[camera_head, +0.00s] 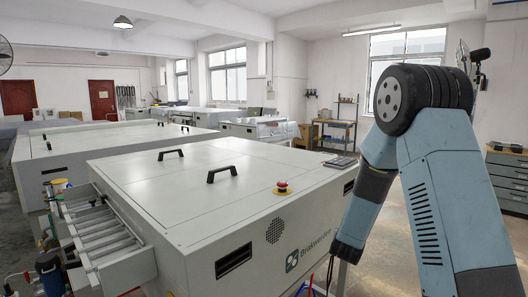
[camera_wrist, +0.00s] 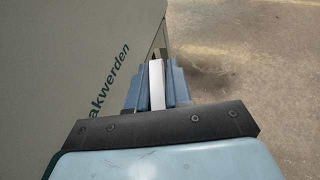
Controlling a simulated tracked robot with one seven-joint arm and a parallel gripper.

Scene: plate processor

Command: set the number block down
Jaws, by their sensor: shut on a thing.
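My gripper (camera_wrist: 156,88) is shut on the number block (camera_wrist: 156,80), which shows in the wrist view as a narrow white strip between the two blue fingers. Its face with any number on it cannot be seen. The gripper is beside the side wall of the pale grey machine (camera_wrist: 75,60), with bare floor below on the right. In the head view the forearm points down past the machine's right front corner, and the fingers and the block cannot be made out there.
The machine's flat top (camera_head: 150,185) carries two black handles, a red emergency button (camera_head: 282,187) and a flat grey panel (camera_head: 340,162) near the right corner. A roller tray (camera_head: 105,235) sticks out at left. A shelf bench (camera_head: 337,128) stands far back. Floor right of the machine is clear.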

